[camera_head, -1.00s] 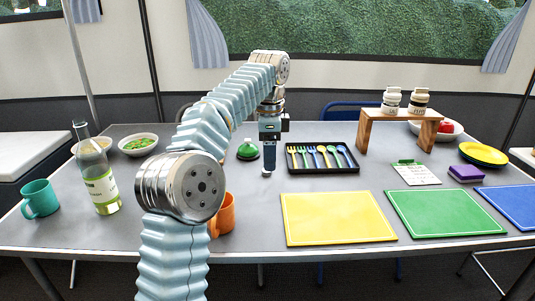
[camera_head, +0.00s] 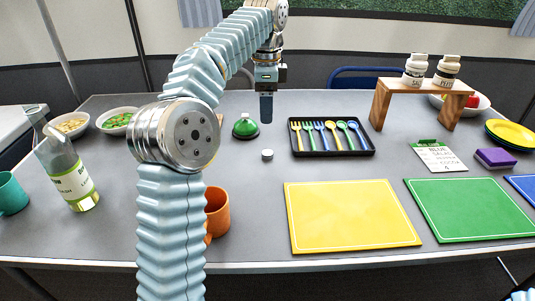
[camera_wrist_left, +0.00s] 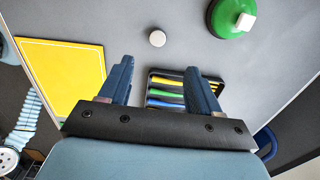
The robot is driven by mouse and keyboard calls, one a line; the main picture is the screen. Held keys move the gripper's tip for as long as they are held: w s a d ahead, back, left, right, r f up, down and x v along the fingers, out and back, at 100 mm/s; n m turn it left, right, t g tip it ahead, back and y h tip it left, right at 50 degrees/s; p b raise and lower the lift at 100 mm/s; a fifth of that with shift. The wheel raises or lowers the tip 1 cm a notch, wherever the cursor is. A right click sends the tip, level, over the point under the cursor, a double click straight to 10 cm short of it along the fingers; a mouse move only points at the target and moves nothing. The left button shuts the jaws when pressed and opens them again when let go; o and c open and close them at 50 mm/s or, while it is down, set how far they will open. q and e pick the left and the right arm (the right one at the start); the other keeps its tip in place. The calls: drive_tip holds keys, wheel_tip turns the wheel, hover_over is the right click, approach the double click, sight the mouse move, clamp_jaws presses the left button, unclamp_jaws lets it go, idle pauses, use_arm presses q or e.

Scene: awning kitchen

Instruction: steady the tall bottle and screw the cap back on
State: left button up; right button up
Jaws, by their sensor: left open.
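The tall clear bottle (camera_head: 75,182) with a green and white label stands open-necked at the left of the table in the head view. A small whitish round cap (camera_head: 267,155) lies on the table near the middle, and it also shows in the wrist view (camera_wrist_left: 157,38). My left gripper (camera_head: 266,118) is above the table, apart from the cap, which shows clear of it. In the wrist view its two blue fingers (camera_wrist_left: 157,68) are spread with nothing between them. My right gripper is not in view.
A green squat dispenser (camera_head: 246,127) stands near the cap, with a black cutlery tray (camera_head: 330,152) to the right. An orange mug (camera_head: 218,212) is partly behind my left arm. A teal mug (camera_head: 12,195) is left of the bottle. A yellow mat (camera_head: 350,215) lies at front.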

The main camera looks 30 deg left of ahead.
use_arm(q)
drive_tip(key=b, duration=0.2)
hover_over(267, 152)
wheel_tip(267, 152, down, 6)
drive_tip(key=shift+a+f, duration=0.15)
drive_tip(key=shift+f, duration=0.45)
drive_tip(key=f, duration=0.3)
drive_tip(key=f+b, duration=0.1)
drive_tip(key=f, duration=0.1)
drive_tip(key=shift+d+f, duration=0.1)
drive_tip(key=shift+d, duration=0.15)
drive_tip(key=shift+c, duration=0.3)
drive_tip(key=c, duration=1.1)
